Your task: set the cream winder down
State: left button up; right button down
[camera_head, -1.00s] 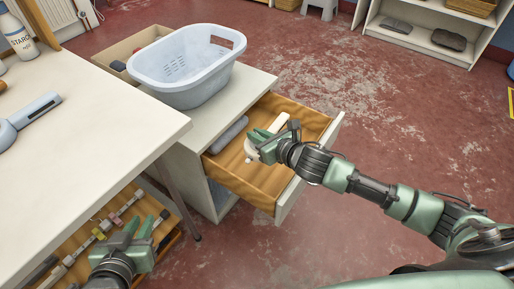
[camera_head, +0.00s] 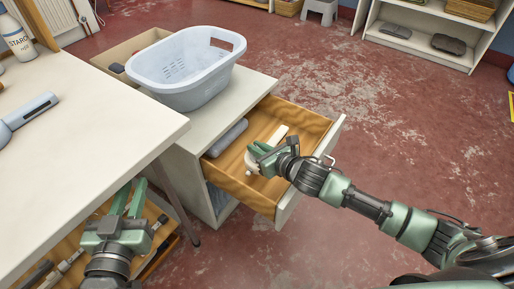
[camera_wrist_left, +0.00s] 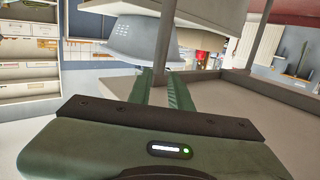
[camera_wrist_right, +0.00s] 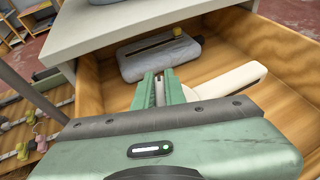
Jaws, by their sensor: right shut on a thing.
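The cream winder (camera_head: 278,135) is in my right gripper (camera_head: 256,154), inside the open drawer (camera_head: 312,122). In the right wrist view the winder's long pale arm (camera_wrist_right: 232,82) sticks out to the right of the shut fingers (camera_wrist_right: 165,90). It is low over the drawer floor; I cannot tell whether it touches. Part of it is hidden behind the gripper. My left gripper (camera_head: 130,196) is open and empty beside the table edge; its parted fingers show in the left wrist view (camera_wrist_left: 160,92).
A grey item (camera_head: 227,138) with a yellow knob in the right wrist view lies at the drawer's left side. A pale basket (camera_head: 187,95) stands on the cabinet top. The white table (camera_head: 90,130) is at left. The drawer floor has bare room around the winder.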

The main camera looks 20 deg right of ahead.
pick_arm(q)
jog(key=shift+r, duration=0.1)
pick_arm(e)
jog(key=shift+f, duration=0.1)
jog(key=shift+f, duration=0.5)
jog(key=c, duration=1.5)
grip_release()
pick_arm(q)
jog(key=shift+d+r+t, duration=0.15)
jog(key=shift+r+t, duration=0.15)
jog(key=shift+r, duration=0.15)
pick_arm(e)
jog(key=shift+r, duration=0.1)
